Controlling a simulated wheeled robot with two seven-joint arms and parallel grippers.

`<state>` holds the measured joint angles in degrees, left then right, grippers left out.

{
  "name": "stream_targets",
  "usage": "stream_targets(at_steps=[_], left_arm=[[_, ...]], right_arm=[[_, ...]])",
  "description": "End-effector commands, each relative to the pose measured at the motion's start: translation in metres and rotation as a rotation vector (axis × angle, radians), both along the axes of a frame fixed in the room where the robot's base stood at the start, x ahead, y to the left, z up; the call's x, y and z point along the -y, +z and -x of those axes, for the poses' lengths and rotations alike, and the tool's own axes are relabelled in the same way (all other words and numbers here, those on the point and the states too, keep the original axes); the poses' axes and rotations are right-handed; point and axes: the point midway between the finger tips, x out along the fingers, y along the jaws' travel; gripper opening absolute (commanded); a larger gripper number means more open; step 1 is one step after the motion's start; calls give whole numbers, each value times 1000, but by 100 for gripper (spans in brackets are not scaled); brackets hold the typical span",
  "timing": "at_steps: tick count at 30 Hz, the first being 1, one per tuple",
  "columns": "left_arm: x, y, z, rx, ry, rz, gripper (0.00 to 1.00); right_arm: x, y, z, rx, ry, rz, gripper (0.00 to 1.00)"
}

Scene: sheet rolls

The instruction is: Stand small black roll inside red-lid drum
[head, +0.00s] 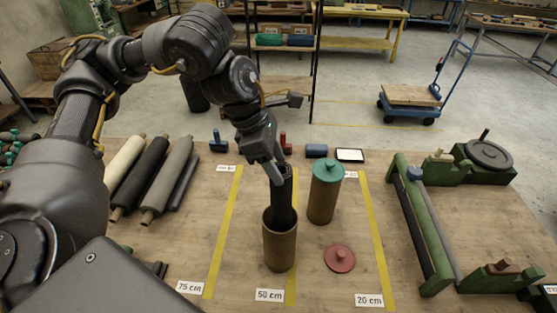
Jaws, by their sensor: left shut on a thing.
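My left gripper (275,172) is shut on the top rim of a small black roll (284,200), which it holds nearly upright. The roll's lower end is hidden in the mouth of an open brown drum (279,247); how deep it reaches cannot be seen. A red lid (340,258) lies flat on the table, right of this drum. A second brown drum (323,200) with a teal lid (328,170) stands behind and to the right. My right gripper is not in view.
Several long rolls (154,175) lie on the table (225,280) at left. Yellow strips (224,230) and length labels (270,295) mark the table. A green frame (425,235) stands at right. A white-screened tablet (350,155) lies at the back edge.

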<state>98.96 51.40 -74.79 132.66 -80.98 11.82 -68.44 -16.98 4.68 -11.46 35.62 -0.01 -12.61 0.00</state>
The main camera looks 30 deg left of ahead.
Motion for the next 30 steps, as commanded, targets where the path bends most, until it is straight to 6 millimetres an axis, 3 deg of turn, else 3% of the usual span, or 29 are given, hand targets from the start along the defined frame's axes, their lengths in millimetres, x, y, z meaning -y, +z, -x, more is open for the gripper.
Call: stream_targets(at_steps=[30], left_arm=[[0,-86,0,2,-1,2,7]], right_arm=[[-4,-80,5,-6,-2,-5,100]])
